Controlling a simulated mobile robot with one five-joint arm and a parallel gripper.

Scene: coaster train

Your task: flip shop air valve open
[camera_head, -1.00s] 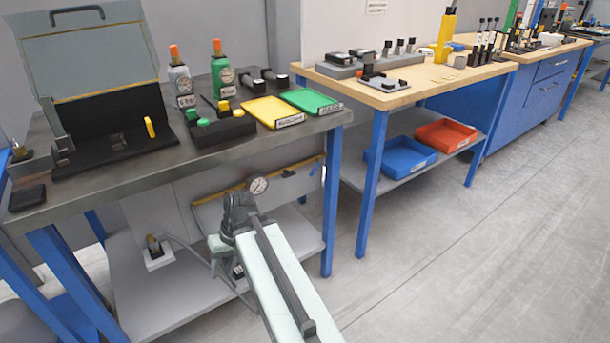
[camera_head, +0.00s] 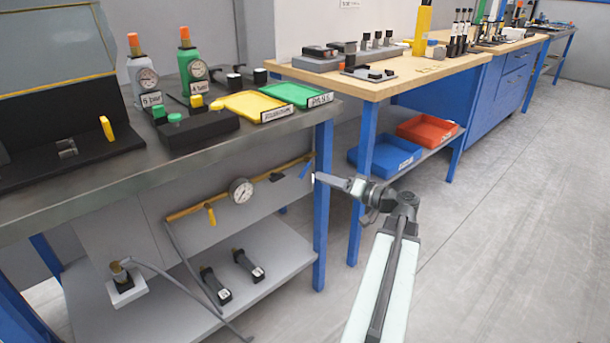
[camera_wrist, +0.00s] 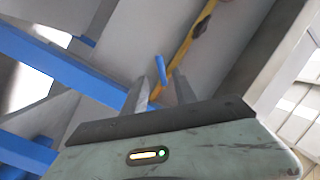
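A brass-yellow air pipe (camera_head: 190,208) runs under the near bench with a round gauge (camera_head: 241,190). A yellow lever (camera_head: 211,214) hangs down from its left part. A small blue lever (camera_head: 305,170) sits at the pipe's right end, by the bench leg; no label shows which is the shop air valve. My gripper (camera_head: 318,178) is just right of the blue lever, from the right. In the wrist view, my gripper's two fingers (camera_wrist: 160,82) are apart, and the blue lever (camera_wrist: 160,69) lies across the gap ahead of their tips. Contact cannot be told.
The blue bench leg (camera_head: 323,205) stands beside my gripper. The lower shelf (camera_head: 185,318) holds two dark cylinders (camera_head: 232,275) and a hose fitting (camera_head: 122,277). A second bench holds blue (camera_head: 385,155) and red trays (camera_head: 427,129). The floor at right is clear.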

